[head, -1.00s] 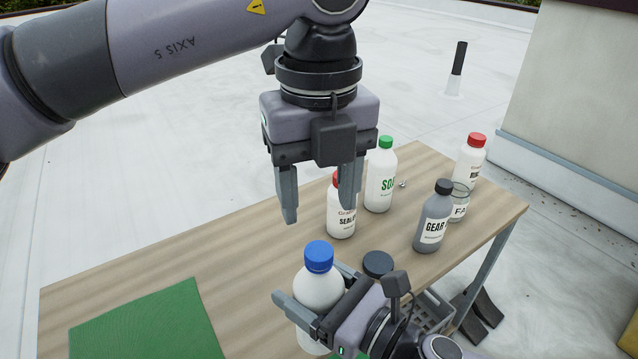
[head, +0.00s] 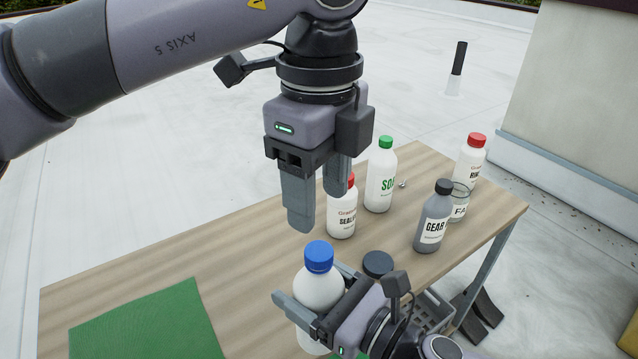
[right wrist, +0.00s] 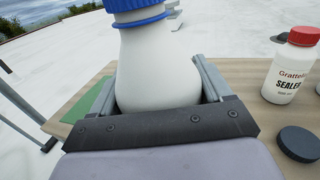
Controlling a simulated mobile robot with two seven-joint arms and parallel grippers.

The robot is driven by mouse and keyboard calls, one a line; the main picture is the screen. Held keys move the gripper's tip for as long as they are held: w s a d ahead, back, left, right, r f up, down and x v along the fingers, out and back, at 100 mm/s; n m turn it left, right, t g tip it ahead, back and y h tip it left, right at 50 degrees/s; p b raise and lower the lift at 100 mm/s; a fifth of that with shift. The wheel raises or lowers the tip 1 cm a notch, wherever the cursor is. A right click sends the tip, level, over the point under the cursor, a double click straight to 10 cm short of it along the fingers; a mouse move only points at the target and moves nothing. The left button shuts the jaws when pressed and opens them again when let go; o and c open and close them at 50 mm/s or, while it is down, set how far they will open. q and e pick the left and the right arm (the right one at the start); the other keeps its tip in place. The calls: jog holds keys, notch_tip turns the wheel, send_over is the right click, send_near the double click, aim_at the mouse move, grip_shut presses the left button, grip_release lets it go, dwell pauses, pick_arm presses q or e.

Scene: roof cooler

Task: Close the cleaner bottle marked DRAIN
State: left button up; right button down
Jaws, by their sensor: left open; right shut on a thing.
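A white bottle with a blue cap (head: 318,286) stands upright near the front of the table. No label shows on it from here, so I cannot read whether it is the one marked DRAIN. My right gripper (head: 308,308) is shut around its body. In the right wrist view the bottle (right wrist: 155,65) sits between the two fingers, with the blue cap at the top edge and a blue ring below it. My left gripper (head: 318,200) is open and empty, pointing down above and behind the blue cap.
A red-capped SEALER bottle (head: 341,218), a green-capped SOAP bottle (head: 380,180), a grey GEAR bottle (head: 434,220) and another red-capped bottle (head: 468,160) stand on the wooden table (head: 270,250). A dark round lid (head: 377,264) is beside my right gripper. A green mat (head: 150,325) lies front left.

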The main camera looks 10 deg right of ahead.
aim_at(319, 250)
pick_arm(q)
jog(key=shift+f, duration=3.95)
grip_shut()
